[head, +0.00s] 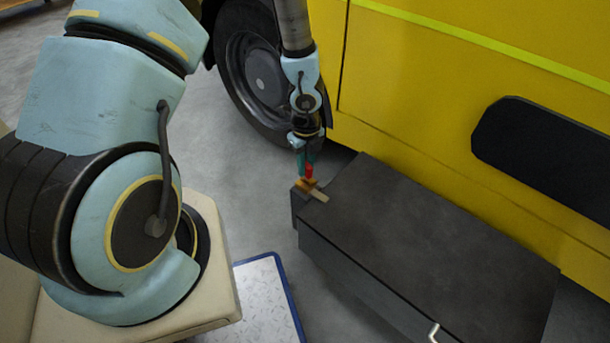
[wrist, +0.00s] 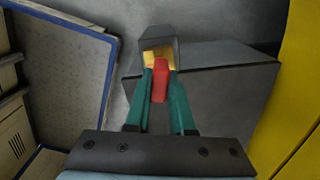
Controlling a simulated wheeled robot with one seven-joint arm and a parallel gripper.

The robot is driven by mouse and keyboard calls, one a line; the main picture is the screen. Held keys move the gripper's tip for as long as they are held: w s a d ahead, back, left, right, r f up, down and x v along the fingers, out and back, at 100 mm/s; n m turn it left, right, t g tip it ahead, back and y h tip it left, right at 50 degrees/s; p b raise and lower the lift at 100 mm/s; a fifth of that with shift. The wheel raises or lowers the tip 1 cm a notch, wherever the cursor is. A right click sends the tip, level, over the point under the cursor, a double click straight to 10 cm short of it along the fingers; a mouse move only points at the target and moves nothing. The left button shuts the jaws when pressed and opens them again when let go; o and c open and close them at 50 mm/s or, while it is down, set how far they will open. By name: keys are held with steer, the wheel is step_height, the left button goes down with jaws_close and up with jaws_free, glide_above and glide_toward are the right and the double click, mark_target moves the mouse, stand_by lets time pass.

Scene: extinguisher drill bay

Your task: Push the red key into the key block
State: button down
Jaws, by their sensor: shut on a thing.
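My gripper (head: 307,160) points down at the far left corner of a dark grey chest. Its green fingers are shut on the red key (head: 309,171). In the wrist view the red key (wrist: 160,80) sits between the two green fingertips (wrist: 160,88). A yellow-orange piece, likely the key block (head: 306,184), is right below the key at the chest corner. It also shows in the wrist view (wrist: 153,53) just beyond the key. The key's lower end is at or against the block; I cannot tell whether it is inside.
The dark chest (head: 430,240) has a clear top and stands beside the yellow vehicle (head: 430,110). A small tan strip (head: 319,195) lies by the block. A black wheel (head: 255,75) is behind my gripper. A blue-edged white panel (head: 265,295) lies left of the chest.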

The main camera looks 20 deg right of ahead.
steer(key=shift+r+p, duration=2)
